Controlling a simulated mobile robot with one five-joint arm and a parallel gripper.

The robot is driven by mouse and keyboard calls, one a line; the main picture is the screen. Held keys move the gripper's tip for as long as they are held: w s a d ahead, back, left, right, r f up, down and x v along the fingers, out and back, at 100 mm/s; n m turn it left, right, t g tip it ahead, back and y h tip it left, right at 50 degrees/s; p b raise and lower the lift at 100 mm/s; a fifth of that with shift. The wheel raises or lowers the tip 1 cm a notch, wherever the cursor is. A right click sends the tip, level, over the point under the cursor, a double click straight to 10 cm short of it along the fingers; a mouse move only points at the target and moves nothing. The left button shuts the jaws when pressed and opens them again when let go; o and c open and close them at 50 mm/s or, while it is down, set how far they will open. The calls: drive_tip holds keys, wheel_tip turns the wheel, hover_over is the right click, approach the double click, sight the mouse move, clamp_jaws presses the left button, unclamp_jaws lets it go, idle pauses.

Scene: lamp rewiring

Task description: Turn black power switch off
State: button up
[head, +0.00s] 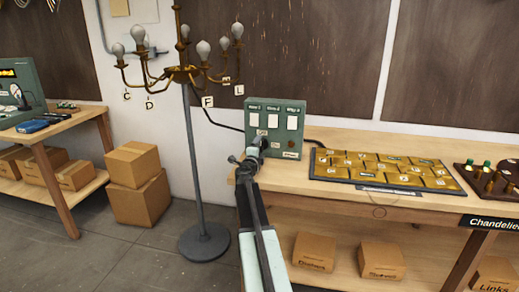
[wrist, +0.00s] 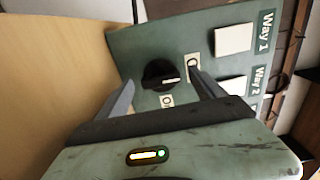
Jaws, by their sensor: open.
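The black power switch (wrist: 158,74) is a round knob on the face of a green control box (wrist: 200,25). A short pale mark on the knob points to the right in the wrist view. Two small pale labels sit beside it, one to the right and one below; their lettering is hard to read. My gripper (wrist: 162,80) is open, with one finger on each side of the knob; I cannot tell whether they touch it.
The box stands on a wooden workbench (head: 335,143), with white plates (wrist: 233,39) labelled as ways. A tray of gold pieces (head: 385,168) lies to its right. A chandelier (head: 183,73) on a grey stand (head: 193,170) is to the left. Cables run from the box.

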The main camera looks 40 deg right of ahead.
drive_tip(key=v, duration=0.6)
drive_tip(key=shift+s+a, duration=0.2)
drive_tip(key=shift+a, duration=0.05)
drive_tip(key=shift+w, duration=0.1)
